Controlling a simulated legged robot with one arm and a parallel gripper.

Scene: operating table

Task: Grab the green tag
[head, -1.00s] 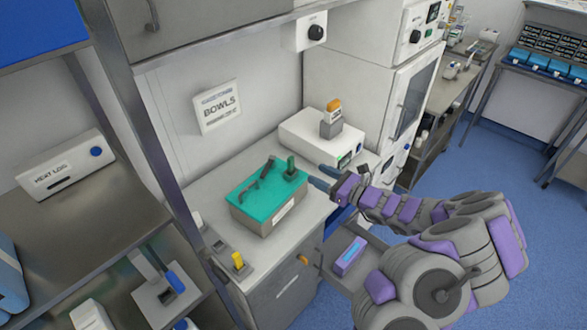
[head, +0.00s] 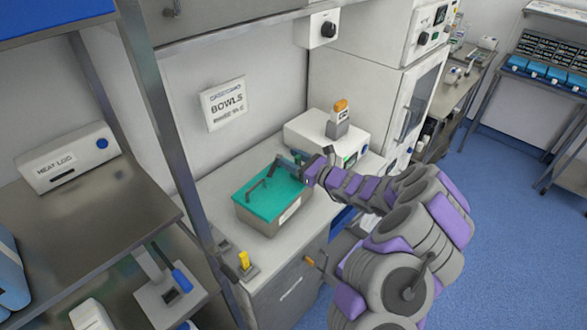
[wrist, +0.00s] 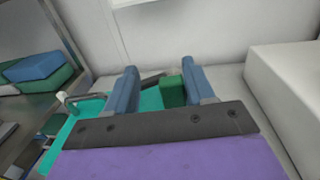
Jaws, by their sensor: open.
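The green tag (wrist: 172,92) is a small upright green block on the teal lid (wrist: 92,108), seen in the wrist view between my gripper's two blue fingers, closer to the right one. My gripper (wrist: 158,90) is open, and I cannot tell whether either finger touches the tag. In the head view my gripper (head: 290,162) is over the right back part of the teal-topped box (head: 262,196), and it mostly hides the tag there.
A dark handle (head: 262,180) stands on the lid left of my gripper. A white device (head: 328,138) with an orange-topped item (head: 338,120) is just behind. A yellow-switched piece (head: 244,262) is at the counter's front left. The wall is close behind.

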